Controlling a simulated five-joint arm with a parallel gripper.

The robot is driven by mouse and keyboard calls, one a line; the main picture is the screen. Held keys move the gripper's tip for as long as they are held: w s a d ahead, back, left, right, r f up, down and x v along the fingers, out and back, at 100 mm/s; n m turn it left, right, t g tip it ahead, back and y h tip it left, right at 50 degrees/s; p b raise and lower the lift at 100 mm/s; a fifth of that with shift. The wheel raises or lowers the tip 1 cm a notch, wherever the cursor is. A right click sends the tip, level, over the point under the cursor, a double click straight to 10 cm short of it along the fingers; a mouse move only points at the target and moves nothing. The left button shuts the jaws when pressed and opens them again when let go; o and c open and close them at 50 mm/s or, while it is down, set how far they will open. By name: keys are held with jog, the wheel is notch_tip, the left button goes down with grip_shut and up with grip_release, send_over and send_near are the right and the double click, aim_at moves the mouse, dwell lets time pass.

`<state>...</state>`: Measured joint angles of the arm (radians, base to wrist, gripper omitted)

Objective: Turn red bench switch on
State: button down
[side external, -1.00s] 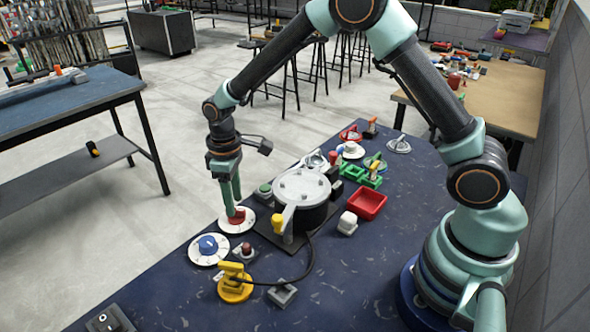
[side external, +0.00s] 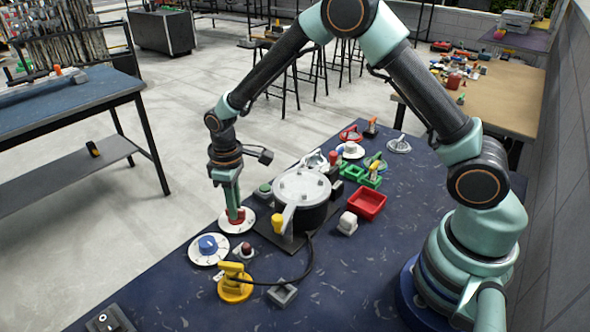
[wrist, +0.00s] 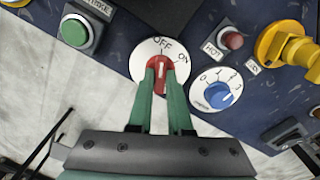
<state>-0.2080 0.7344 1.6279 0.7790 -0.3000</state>
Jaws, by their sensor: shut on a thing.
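The red bench switch is a red knob (wrist: 158,65) on a round white dial (wrist: 144,52) marked OFF and ON. In the wrist view the white line on the knob points up, close to the OFF label. In the side view the dial (side external: 226,225) lies near the left edge of the blue bench. My gripper (wrist: 159,72) points down at the dial, its two green fingers on either side of the red knob and shut on it. In the side view the gripper (side external: 234,213) hides part of the knob.
A blue knob (wrist: 219,95) on a white dial and a small red button (wrist: 231,39) are to the right. A green button (wrist: 75,31) is to the left. A round grey-lidded machine (side external: 300,188) stands close to the gripper. A yellow switch (side external: 235,285) is at the front.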

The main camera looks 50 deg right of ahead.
jog(key=m, duration=1.1)
jog(key=shift+r, duration=0.1)
jog(key=shift+m, duration=0.5)
jog(key=c, duration=0.8)
grip_release()
jog(key=shift+c, duration=0.2)
notch_tip(320, 180, up, 12)
